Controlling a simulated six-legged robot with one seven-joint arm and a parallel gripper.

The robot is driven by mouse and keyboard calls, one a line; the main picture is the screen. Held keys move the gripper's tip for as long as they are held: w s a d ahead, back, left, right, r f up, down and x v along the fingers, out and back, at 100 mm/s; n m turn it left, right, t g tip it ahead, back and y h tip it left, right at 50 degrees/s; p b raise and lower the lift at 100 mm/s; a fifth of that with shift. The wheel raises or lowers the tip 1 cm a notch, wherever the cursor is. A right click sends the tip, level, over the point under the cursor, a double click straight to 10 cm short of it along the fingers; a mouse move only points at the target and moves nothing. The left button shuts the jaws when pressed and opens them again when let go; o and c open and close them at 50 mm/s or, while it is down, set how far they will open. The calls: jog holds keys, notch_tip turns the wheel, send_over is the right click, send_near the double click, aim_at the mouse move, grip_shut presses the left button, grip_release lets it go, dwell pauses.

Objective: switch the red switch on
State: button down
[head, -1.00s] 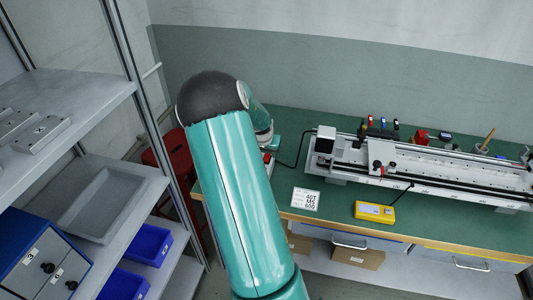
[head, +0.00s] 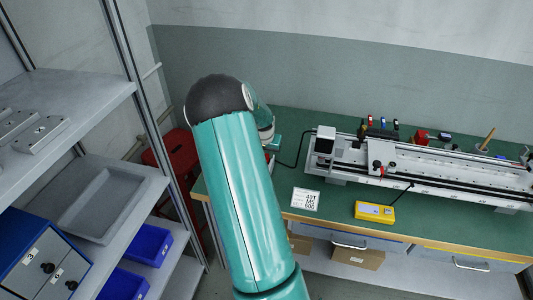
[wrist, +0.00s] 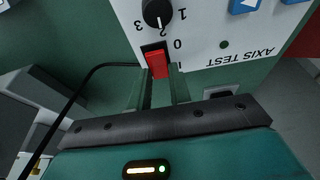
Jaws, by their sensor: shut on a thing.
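In the wrist view the red switch (wrist: 157,63) sits in a dark slot on a white panel (wrist: 205,40), with marks 0 and I beside it. My gripper (wrist: 160,85) reaches the panel from below in that picture, its two narrow fingers at the red switch's near end and shut on it. A black knob (wrist: 156,13) with numbers around it is just above the switch. In the head view my arm hides the switch and the fingertips.
The panel also has blue buttons (wrist: 243,4) and the words AXIS TEST. A black cable (wrist: 82,85) runs beside the gripper. In the head view a gantry rail (head: 440,178) and a yellow box (head: 374,211) stand on the green bench, with shelves (head: 95,195) at left.

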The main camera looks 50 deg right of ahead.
aim_at(267, 157)
jog(key=shift+w+d+g+y, duration=0.1)
jog(key=shift+d+g+y, duration=0.15)
jog(key=shift+y, duration=0.35)
jog(key=shift+w+d+g+y, duration=0.1)
jog(key=shift+g+y, duration=0.15)
jog(key=shift+y, duration=0.35)
jog(key=c, duration=1.3)
grip_release()
jog(key=r, duration=1.3)
jog(key=shift+s+a+r, duration=0.2)
jog(key=shift+a+r, duration=0.2)
